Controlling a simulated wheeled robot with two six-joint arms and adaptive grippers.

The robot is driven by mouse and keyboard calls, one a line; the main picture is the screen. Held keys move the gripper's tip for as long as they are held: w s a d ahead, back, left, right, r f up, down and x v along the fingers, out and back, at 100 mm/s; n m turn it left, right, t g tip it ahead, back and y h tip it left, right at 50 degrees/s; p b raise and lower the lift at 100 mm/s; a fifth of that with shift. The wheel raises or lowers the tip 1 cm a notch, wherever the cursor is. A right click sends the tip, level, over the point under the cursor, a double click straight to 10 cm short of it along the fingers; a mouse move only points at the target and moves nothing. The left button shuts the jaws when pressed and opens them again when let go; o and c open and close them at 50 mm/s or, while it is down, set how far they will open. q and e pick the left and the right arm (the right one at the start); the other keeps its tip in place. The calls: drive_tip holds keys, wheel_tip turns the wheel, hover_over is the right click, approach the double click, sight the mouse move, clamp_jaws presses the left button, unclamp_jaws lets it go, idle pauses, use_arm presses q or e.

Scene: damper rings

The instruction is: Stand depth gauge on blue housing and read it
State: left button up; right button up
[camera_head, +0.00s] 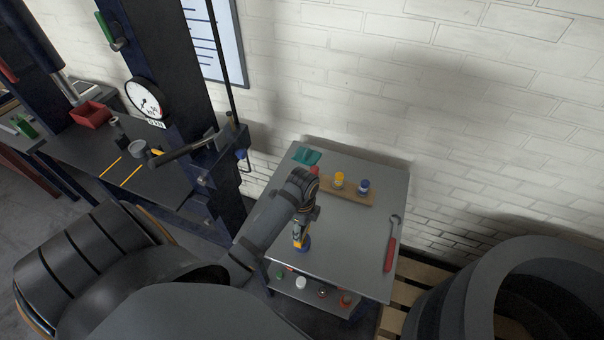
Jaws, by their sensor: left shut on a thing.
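My left gripper (302,228) reaches over the left part of the grey table (340,250) and points down. It is shut on a small yellow and blue thing (303,243), mostly hidden by the fingers; I cannot tell whether it is the depth gauge. A wooden rack (350,195) behind it holds a yellow-topped piece (340,179) and a blue-topped piece (364,186). A red piece (314,170) shows at the rack's left end, partly behind my arm. I cannot tell which thing is the blue housing. My right gripper is not in view.
A red-handled tool (390,250) lies at the table's right edge. A teal piece (306,155) lies at the back left corner. Several small parts sit on the lower shelf (315,290). A press with a dial (146,99) stands left. The table's middle is clear.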

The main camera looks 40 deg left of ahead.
use_arm(q)
drive_tip(key=shift+f, duration=0.4)
drive_tip(key=shift+s+f, duration=0.1)
drive_tip(key=shift+f, duration=0.2)
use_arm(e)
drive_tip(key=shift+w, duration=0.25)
use_arm(q)
drive_tip(key=shift+f, duration=0.2)
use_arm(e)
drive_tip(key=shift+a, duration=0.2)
use_arm(q)
drive_tip(key=o, duration=1.5)
wheel_tip(320, 180, up, 8)
drive_tip(key=shift+f, duration=0.25)
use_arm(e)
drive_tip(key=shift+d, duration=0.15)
